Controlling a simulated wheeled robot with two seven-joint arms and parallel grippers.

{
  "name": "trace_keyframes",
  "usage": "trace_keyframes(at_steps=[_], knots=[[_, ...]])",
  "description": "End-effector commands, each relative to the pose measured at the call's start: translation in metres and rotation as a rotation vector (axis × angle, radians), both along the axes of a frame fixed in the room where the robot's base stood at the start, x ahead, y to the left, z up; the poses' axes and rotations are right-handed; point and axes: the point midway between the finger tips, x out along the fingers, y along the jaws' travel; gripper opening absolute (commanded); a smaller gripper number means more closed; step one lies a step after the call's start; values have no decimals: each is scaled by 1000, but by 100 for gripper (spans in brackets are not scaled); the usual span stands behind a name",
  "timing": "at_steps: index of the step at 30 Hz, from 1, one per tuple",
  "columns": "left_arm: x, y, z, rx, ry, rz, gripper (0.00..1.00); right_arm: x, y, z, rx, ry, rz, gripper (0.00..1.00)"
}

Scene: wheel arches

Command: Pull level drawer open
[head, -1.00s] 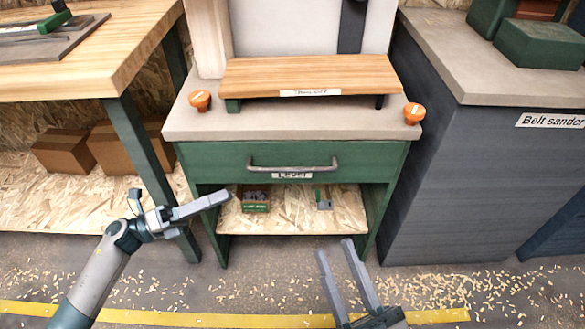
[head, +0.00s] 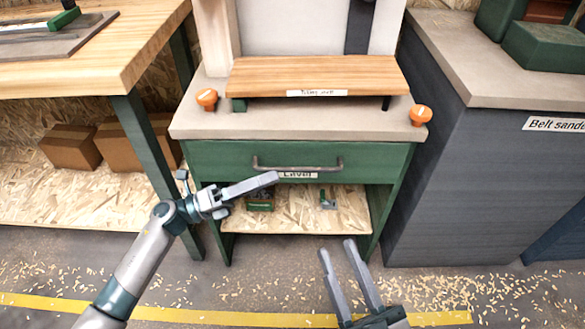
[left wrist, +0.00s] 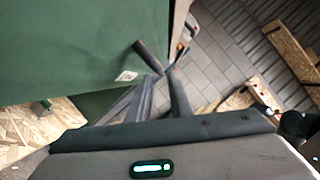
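The green drawer (head: 225,160) has a grey bar handle (head: 297,167) and a white label reading "Level" (head: 297,176). The drawer front is flush with the cabinet. My left gripper (head: 275,179) is just below and in front of the handle, near its left half. In the left wrist view the fingers (left wrist: 160,75) stand apart with a gap between them. The handle (left wrist: 149,56) appears just beyond their tips, not visibly gripped. My right gripper (head: 338,247) is open and empty, low in front of the cabinet.
An open shelf (head: 300,215) below the drawer holds small items. Orange knobs (head: 207,98) sit on the cabinet top. A wooden bench (head: 90,70) stands left and a grey belt sander cabinet (head: 470,180) right. The floor in front is free apart from shavings.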

Motion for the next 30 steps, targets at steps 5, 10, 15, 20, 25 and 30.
trace_keyframes(at_steps=[5,10,15,20,25,30], knots=[[10,-30,8,-2,-1,0,18,2,0,-3,-6,17,0,31],[17,-50,12,-2,-1,-1,18,2,0,-3,-4,21,-2,31],[21,-61,14,1,0,1,18,3,0,-3,-3,23,-3,31],[22,-63,14,1,0,1,18,3,0,-3,-3,23,-4,31],[21,-63,14,1,0,1,18,3,0,-3,-3,23,-3,31],[21,-63,14,0,1,0,0,3,0,-4,-6,23,-2,31]])
